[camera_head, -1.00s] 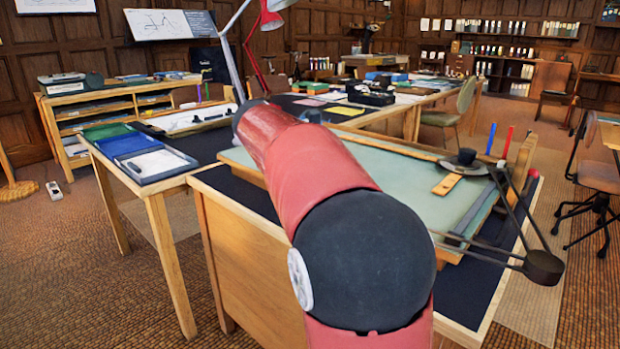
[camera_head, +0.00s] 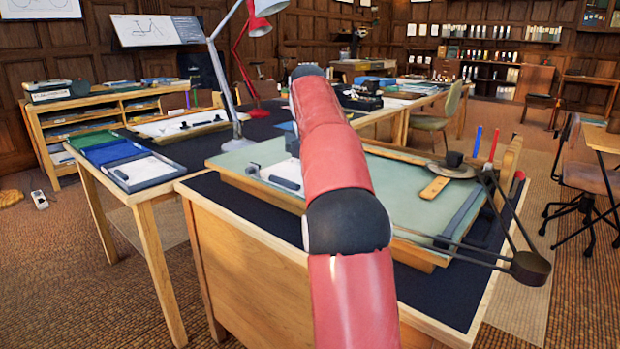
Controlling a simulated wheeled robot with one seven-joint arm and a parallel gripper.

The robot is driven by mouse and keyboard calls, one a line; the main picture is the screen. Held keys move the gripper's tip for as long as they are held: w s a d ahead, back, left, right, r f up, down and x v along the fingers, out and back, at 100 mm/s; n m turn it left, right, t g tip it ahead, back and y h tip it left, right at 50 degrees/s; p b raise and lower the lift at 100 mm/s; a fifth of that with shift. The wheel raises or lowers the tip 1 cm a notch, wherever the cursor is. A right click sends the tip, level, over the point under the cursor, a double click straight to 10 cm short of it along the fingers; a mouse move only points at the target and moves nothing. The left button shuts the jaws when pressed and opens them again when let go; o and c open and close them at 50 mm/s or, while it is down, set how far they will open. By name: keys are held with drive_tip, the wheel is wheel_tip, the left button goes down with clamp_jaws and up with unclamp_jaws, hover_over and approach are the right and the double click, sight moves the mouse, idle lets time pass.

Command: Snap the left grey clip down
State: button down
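My red arm with dark joints crosses the middle of the view over the green drafting board (camera_head: 420,197). My gripper is not visible; the arm hides that area. A white sheet or plate (camera_head: 275,172) lies on the board's left part, just left of my arm, and its right side is hidden. A dark grey bar-like piece (camera_head: 285,183) lies at its front edge, and a small grey piece (camera_head: 252,169) is at its left. These may be clips; I cannot tell whether either is raised or down. No second clip is clear right of my arm.
A side table holds trays (camera_head: 140,172), a white board with dark pieces (camera_head: 183,126) and lamps.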

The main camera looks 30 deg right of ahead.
drive_tip(key=shift+d, duration=0.1)
idle(0.4)
drive_tip(key=c, duration=1.4)
unclamp_jaws()
drive_tip(key=shift+o, duration=0.2)
